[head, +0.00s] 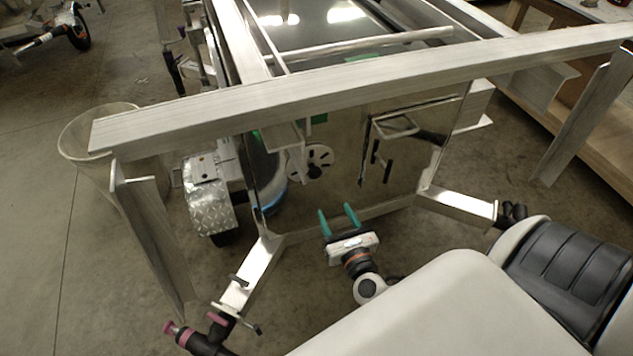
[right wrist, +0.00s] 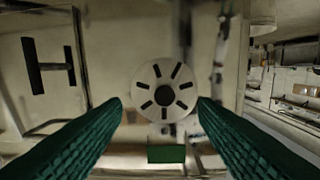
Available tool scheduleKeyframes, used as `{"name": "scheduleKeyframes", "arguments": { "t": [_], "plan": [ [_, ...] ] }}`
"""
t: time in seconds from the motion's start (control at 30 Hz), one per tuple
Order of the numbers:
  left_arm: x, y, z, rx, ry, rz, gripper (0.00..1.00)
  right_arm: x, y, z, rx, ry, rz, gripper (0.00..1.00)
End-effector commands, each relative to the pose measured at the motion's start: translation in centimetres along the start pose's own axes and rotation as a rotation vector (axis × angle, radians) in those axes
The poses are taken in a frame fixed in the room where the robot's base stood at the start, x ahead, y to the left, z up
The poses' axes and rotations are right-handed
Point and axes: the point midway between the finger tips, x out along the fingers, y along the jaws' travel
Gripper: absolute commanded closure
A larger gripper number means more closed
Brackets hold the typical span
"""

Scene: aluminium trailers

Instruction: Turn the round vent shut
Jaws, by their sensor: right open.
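My right gripper (head: 338,214) has green fingers pointing at the panel, below and a little right of the vent in the head view. In the right wrist view the fingers (right wrist: 160,103) are spread, with the vent framed between the tips. Nothing is held, and I see no contact. My left gripper is not in view.
A long pale beam (head: 300,88) crosses above the panel on slanted legs. A black handle (head: 378,160) is right of the vent. A dark green block (right wrist: 166,153) shows below it. Metal frame bars (head: 254,275) stick out low on both sides. A bin (head: 75,145) stands left.

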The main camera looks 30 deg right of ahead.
Motion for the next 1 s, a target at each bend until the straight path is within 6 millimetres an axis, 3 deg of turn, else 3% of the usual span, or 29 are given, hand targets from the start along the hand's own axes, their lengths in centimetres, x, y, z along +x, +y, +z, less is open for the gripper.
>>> {"name": "scheduleKeyframes", "arguments": {
  "t": [0.1,0.23,0.7,1.0],
  "plan": [
    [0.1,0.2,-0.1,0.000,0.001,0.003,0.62,0.2,-0.6,-1.4,-0.043,0.047,-0.018,0.46],
    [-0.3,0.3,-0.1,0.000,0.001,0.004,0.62,1.8,-0.6,-1.7,-0.047,0.051,-0.017,0.46],
    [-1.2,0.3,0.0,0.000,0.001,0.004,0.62,10.4,-0.8,-1.9,-0.042,0.046,-0.017,0.46],
    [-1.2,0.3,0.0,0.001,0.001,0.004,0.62,11.9,-0.8,-1.9,-0.041,0.044,-0.017,0.46]
  ]
}}
